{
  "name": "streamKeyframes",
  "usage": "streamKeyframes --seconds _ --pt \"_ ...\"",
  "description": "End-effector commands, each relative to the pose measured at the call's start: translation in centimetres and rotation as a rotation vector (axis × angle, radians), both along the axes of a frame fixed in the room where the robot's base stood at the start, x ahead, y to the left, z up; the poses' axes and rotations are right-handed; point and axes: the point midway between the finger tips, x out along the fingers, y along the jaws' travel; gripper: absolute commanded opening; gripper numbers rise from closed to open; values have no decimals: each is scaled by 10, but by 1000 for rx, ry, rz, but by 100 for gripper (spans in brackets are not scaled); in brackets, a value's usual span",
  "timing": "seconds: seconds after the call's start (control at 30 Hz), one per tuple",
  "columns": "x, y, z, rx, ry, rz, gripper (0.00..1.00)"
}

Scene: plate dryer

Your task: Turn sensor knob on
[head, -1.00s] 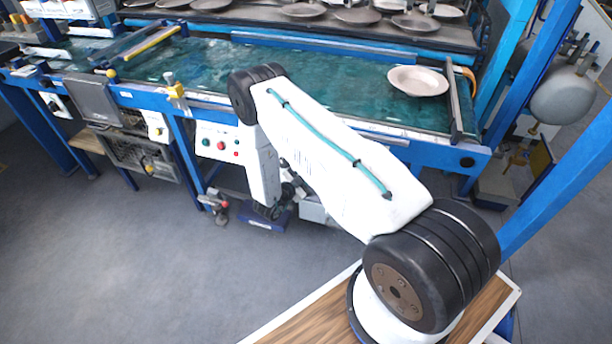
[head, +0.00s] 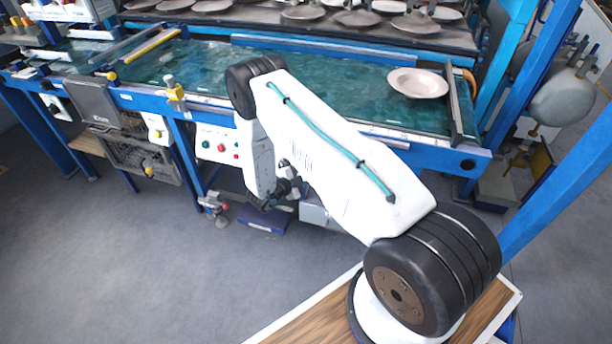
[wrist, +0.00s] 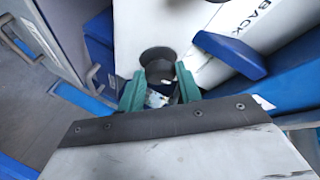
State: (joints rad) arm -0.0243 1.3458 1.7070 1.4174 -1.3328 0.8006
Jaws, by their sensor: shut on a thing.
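In the wrist view, the two green fingers of my gripper (wrist: 159,77) close around a dark round knob (wrist: 158,56) on a white panel (wrist: 138,22). I take this for the sensor knob. The fingertips sit at its sides, and its lower part is hidden between them. In the head view, my gripper (head: 290,187) is low in front of the blue frame, partly hidden by my arm. The knob cannot be made out there.
A white box with red and green buttons (head: 217,144) is on the frame left of my arm. A white plate (head: 417,83) lies on the green conveyor (head: 330,75). A blue block (wrist: 230,52) stands close right of the fingers. Grey floor lies open in front.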

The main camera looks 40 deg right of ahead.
Motion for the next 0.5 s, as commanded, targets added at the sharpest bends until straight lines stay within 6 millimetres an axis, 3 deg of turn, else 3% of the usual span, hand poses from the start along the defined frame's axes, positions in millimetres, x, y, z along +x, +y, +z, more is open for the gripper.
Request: streamKeyframes --seconds 0.13,0.17,0.23,0.5 --pt "-2 2 -2 2 6 2 12" --pt "-2 2 -2 2 6 2 37" --pt "-2 1 -2 2 6 2 56" --pt "-2 -1 -1 1 3 -1 56"
